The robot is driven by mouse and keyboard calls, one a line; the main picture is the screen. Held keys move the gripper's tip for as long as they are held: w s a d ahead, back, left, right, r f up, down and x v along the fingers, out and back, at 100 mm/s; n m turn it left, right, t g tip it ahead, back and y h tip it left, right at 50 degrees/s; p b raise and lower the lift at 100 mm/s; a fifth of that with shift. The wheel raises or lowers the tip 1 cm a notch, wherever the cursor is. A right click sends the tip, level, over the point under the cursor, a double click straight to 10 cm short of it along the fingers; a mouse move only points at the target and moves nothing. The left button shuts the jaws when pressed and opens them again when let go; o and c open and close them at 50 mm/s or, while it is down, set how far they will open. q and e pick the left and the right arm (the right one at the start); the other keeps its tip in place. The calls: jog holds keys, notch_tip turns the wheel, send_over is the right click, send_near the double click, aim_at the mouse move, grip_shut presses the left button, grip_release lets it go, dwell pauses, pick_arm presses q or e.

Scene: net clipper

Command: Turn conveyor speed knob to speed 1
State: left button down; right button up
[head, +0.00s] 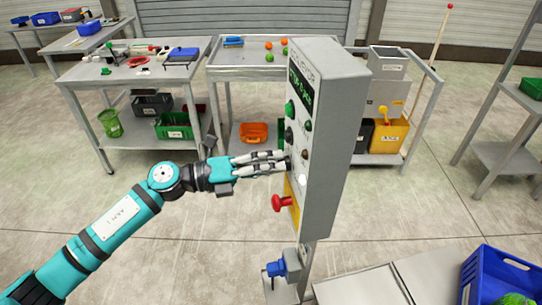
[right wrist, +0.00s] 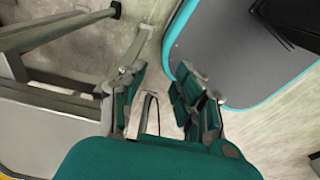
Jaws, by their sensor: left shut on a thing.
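The grey conveyor control box (head: 333,130) stands on a post at the middle of the head view, its button face turned left. My left gripper (head: 283,161) reaches in from the left and is shut at this face, below a black round control (head: 289,136). The part between its fingertips, apparently the speed knob, is hidden by the fingers, so its setting cannot be read. My right gripper (right wrist: 162,100) is open and empty in the right wrist view, away from the box.
A red mushroom button (head: 281,203) on a yellow plate sticks out just below my left gripper. A green button (head: 289,108) is above. A blue fitting (head: 284,266) is on the post. A blue crate (head: 482,270) stands at lower right. Tables stand behind.

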pick_arm(q)
jog(key=shift+n+p, duration=1.85)
jog(key=shift+n, duration=0.75)
jog(key=c, duration=1)
grip_release()
jog(key=shift+o, duration=0.2)
jog(key=shift+a, duration=0.1)
jog(key=v, duration=1.2)
